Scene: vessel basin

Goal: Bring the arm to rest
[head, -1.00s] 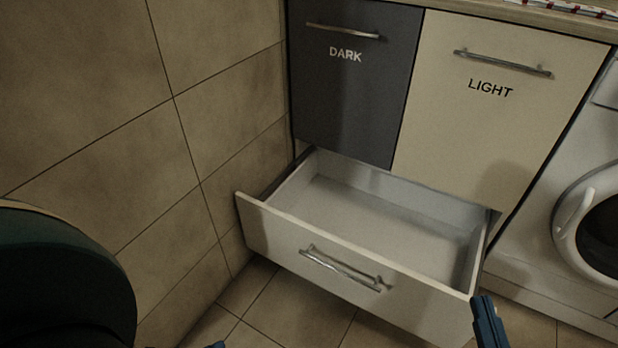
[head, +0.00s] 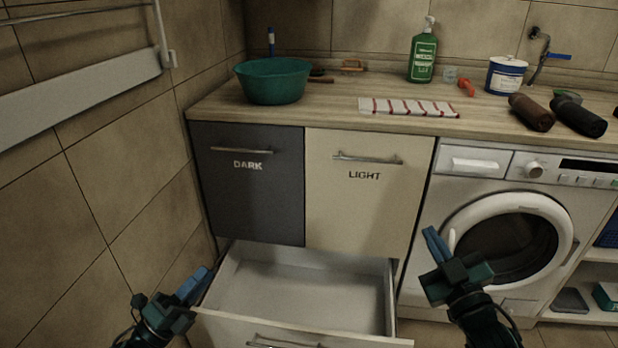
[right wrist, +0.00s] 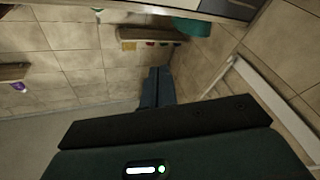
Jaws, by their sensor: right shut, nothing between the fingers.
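My right gripper (head: 433,240) is raised in front of the washing machine in the head view. Its blue fingers are together with nothing between them; they also show shut in the right wrist view (right wrist: 157,82). My left gripper (head: 200,280) is at the lower left, by the left front corner of the open drawer in the picture. Its fingers are seen edge-on, so I cannot tell whether they are open. The pulled-out bottom drawer (head: 300,290) looks empty, and its front is partly cut off by the frame's bottom edge.
The DARK front (head: 250,205) and LIGHT front (head: 355,215) are closed. The washing machine (head: 470,190) is at right, a tiled wall at left.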

